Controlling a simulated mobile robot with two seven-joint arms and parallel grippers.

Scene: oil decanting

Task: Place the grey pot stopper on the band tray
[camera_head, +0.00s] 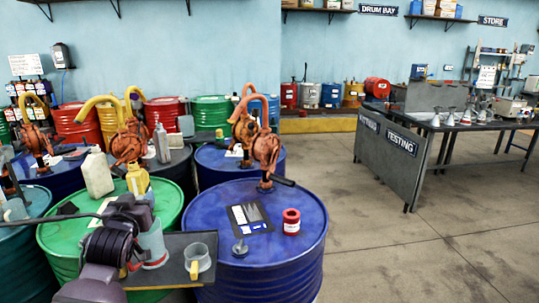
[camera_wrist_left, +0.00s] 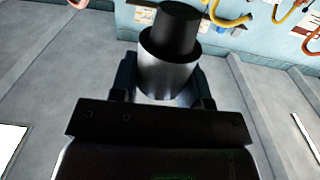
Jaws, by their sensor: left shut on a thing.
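My left gripper (camera_head: 142,214) comes in from the left over the green drum and is shut. In the left wrist view the gripper (camera_wrist_left: 165,95) holds a grey cylinder with a narrower black top, which looks like the grey pot stopper (camera_wrist_left: 168,62). In the head view the gripper mostly hides it. A dark tray (camera_head: 176,246), which may be the band tray, lies below and right of the gripper. My right gripper is not in view.
The blue drum (camera_head: 270,270) carries a black card (camera_head: 250,217), a small grey knobbed piece (camera_head: 240,248), a red pot (camera_head: 291,221) and an orange hand pump (camera_head: 265,150). A cream jug (camera_head: 97,174) and yellow bottle (camera_head: 137,179) stand behind the gripper. Floor at right is clear.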

